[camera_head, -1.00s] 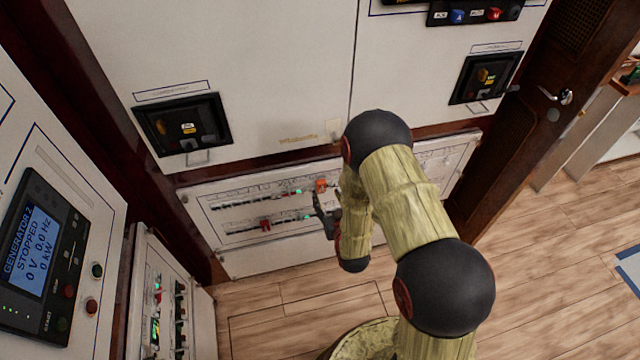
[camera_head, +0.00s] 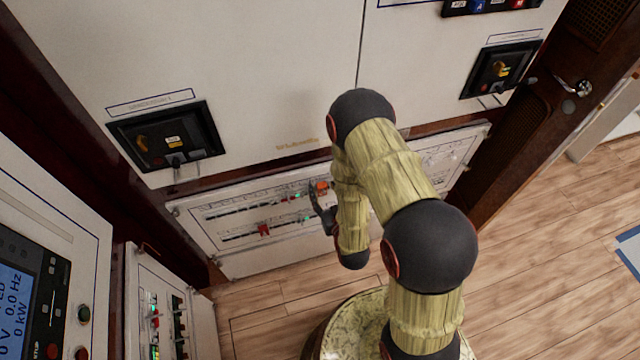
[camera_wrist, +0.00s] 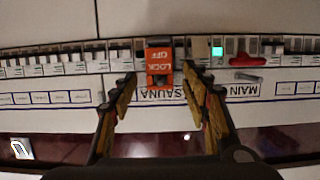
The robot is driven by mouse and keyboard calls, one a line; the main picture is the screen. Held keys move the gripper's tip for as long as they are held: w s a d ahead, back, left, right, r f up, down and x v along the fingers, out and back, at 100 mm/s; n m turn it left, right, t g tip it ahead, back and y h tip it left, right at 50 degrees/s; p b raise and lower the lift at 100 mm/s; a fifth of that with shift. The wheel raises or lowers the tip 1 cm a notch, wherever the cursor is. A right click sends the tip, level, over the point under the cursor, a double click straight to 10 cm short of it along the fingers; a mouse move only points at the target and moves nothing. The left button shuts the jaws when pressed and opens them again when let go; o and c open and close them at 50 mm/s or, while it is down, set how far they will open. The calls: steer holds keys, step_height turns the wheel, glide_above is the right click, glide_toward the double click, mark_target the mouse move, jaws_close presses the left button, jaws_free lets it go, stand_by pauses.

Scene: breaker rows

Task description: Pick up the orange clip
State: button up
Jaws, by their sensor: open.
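The orange clip (camera_wrist: 159,60) is a small block with "LOCK OFF" lettering, upside down in the wrist view. It sits on the upper breaker row above the "SAUNA" label. It also shows in the head view as an orange spot (camera_head: 321,186) beside my gripper. My gripper (camera_wrist: 157,82) is open and empty in the wrist view, its two fingers pointing at the row, one on each side of the clip's lower end. I cannot tell whether either finger touches it. In the head view my gripper (camera_head: 322,211) is partly hidden by my arm.
A red clip (camera_wrist: 247,61) is on the same row to the right, near a lit green indicator (camera_wrist: 217,51). Neighbouring breakers (camera_wrist: 63,58) stand close on both sides. In the head view another red piece (camera_head: 263,230) is on the lower row.

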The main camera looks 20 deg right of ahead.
steer(key=shift+c, duration=0.3)
steer(key=c, duration=1.1)
